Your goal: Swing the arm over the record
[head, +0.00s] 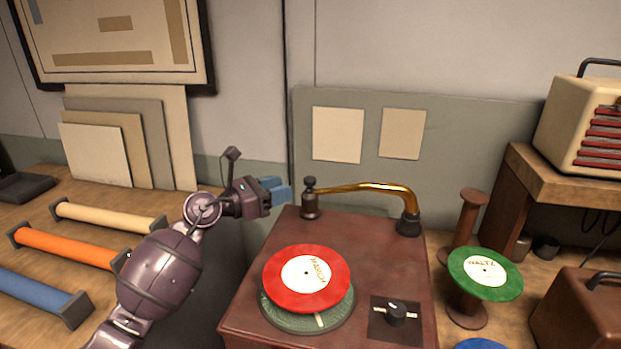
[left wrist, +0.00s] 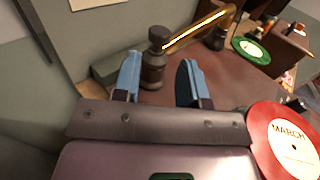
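The record player (head: 240,301) is a dark red-brown box. A red record (head: 306,262) with a white MARCH label is over its green platter (head: 318,325); it also shows in the left wrist view (left wrist: 268,122). The brass arm (head: 365,186) runs along the back, from a dark pivot (head: 409,224) at right to a dark head (head: 310,205) at left, clear of the record. My left gripper (head: 281,189), with blue fingers, is just left of the head. In the left wrist view, its fingers (left wrist: 160,62) are apart, with the head (left wrist: 153,72) showing beyond the gap. My right gripper is out of view.
A green WALTZ record (head: 486,274) rests on a spool-like stand at right. Coloured rolls (head: 65,246) lie on the bench at left. A cream radio (head: 577,126) stands on a shelf at right.

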